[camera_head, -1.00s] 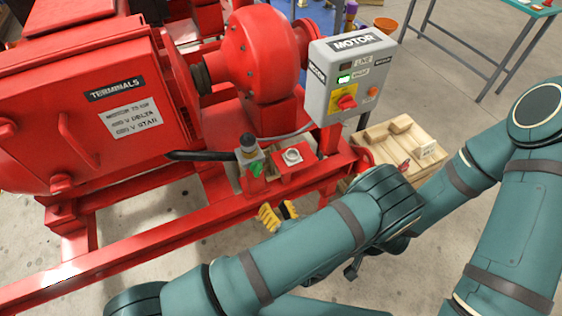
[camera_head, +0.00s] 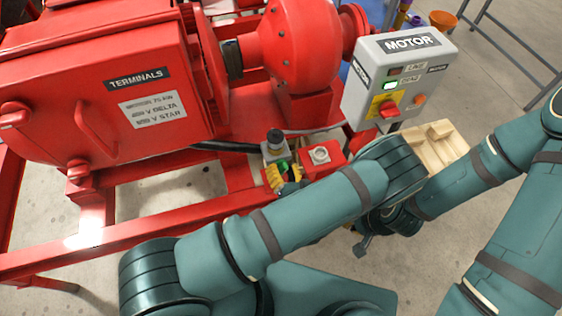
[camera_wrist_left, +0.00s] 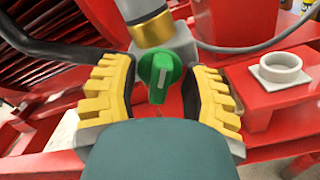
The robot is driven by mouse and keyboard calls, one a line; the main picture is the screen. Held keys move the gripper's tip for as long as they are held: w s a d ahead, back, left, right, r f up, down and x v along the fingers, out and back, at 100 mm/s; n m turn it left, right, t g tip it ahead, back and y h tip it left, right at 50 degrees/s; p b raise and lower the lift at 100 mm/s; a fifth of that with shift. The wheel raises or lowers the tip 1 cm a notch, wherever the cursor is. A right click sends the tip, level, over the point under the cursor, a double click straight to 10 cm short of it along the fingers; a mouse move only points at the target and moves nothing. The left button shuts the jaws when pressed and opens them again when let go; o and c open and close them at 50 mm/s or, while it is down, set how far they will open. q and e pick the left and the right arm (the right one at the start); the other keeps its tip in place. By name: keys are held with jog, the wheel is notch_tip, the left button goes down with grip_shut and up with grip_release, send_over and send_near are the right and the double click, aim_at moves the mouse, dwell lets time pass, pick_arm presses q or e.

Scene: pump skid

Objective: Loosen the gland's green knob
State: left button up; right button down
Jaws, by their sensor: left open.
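The green knob (camera_wrist_left: 158,76) sits on the front of the grey gland block (camera_wrist_left: 181,47), below a brass collar, in the left wrist view. A pale mark runs upright on its face. In the head view the knob (camera_head: 284,166) is small and partly covered by yellow fingers. My left gripper (camera_head: 287,182) is open at the gland. In the left wrist view its yellow ribbed fingers (camera_wrist_left: 160,95) stand either side of the knob, with small gaps showing. My right gripper (camera_head: 366,243) appears as a dark part beyond my left forearm; its jaw state cannot be made out.
A black cable (camera_head: 225,147) runs into the gland from the left. A red block with a pale round socket (camera_wrist_left: 280,68) stands right of the gland. The grey MOTOR box (camera_head: 395,80), red frame rail (camera_head: 130,236) and wooden pallet (camera_head: 440,145) are nearby.

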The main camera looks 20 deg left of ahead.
pick_arm(q)
jog(key=shift+c, duration=0.3)
grip_shut()
